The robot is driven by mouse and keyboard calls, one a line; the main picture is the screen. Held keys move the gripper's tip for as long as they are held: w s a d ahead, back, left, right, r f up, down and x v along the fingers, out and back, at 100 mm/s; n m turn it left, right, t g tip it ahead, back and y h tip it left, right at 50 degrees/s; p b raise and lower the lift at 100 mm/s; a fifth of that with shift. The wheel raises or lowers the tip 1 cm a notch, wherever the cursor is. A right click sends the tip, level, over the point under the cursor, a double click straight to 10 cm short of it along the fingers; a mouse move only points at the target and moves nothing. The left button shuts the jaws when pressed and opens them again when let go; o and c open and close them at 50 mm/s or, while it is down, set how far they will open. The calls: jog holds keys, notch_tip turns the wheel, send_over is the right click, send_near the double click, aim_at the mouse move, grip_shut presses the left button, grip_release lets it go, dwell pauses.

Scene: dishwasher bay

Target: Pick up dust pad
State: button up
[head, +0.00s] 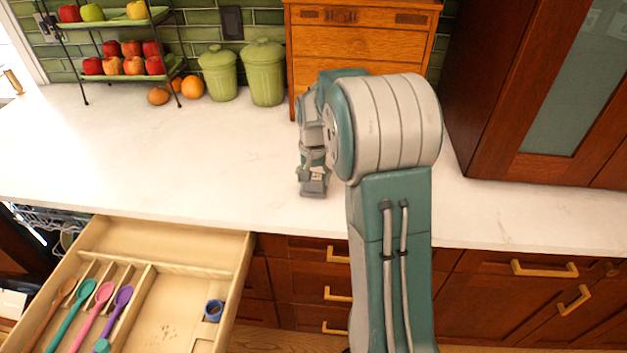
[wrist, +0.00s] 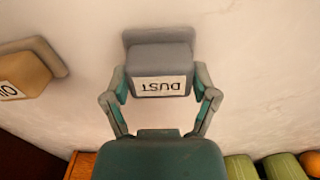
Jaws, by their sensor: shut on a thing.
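The dust pad (wrist: 160,58) is a grey block with a white label reading DUST, upside down in the wrist view. My gripper (wrist: 160,75) has one finger against each side of it and is shut on it. The pad is at the white countertop; I cannot tell whether it touches the surface or is slightly above it. In the head view my gripper (head: 313,160) points down over the counter, with the pad (head: 313,187) at its lower end, partly covered by the fingers.
A tan pad (wrist: 25,75) with a partly cut-off label lies beside it in the wrist view. Green canisters (head: 265,75), a wooden drawer box (head: 355,45) and a fruit rack (head: 118,70) stand at the back. An open drawer (head: 180,262) holds several spoons. The left counter is clear.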

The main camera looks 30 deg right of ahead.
jog(key=shift+r, duration=0.5)
jog(key=s+a+r, duration=0.7)
jog(key=a+r, duration=0.5)
jog(key=shift+s, duration=0.15)
jog(key=shift+f, duration=0.1)
jog(key=o, duration=0.5)
jog(key=c, duration=0.4)
jog(key=shift+o, duration=0.2)
